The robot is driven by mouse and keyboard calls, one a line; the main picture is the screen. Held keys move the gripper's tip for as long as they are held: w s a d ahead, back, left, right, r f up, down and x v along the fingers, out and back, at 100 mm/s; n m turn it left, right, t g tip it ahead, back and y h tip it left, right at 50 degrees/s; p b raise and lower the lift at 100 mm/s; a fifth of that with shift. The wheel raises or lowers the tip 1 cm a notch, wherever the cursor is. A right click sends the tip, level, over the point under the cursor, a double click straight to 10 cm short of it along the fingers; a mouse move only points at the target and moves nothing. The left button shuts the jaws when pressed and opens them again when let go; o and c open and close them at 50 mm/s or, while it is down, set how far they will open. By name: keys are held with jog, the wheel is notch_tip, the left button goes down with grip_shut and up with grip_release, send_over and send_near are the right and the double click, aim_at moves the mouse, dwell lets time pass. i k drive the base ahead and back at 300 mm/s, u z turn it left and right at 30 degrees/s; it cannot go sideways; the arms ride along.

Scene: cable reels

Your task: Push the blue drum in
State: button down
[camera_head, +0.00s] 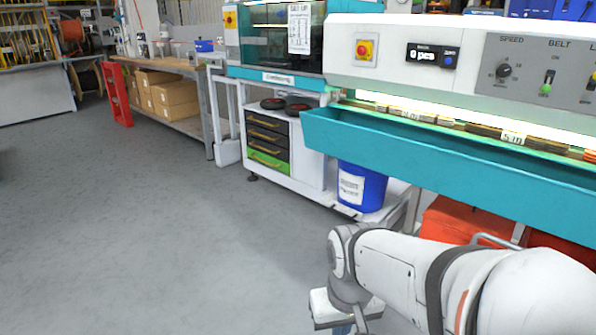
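The blue drum (374,190) stands upright on a low white shelf under the teal trough, right of the drawer cabinet. It has a white label on its front, and its top is partly hidden by the trough. My arm reaches in from the lower right, with its wrist in front of and below the drum in the picture. The end of the arm is cut off by the bottom edge, so my gripper's fingers cannot be made out. The arm and the drum look apart.
The teal trough (450,160) juts out above the drum. The white drawer cabinet (285,150) is to its left, and orange-red boxes (450,222) are to its right. A workbench (170,65) with cardboard boxes (172,98) stands farther back. The grey floor (150,220) at left is clear.

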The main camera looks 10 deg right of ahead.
aim_at(360, 195)
jog(key=z, duration=0.7)
jog(key=i, duration=1.7)
jog(key=u, duration=0.55)
jog(key=i, duration=0.65)
jog(key=u, duration=0.55)
jog(key=k, duration=0.95)
jog(key=u, duration=0.15)
jog(key=i, duration=0.9)
jog(key=z, duration=0.05)
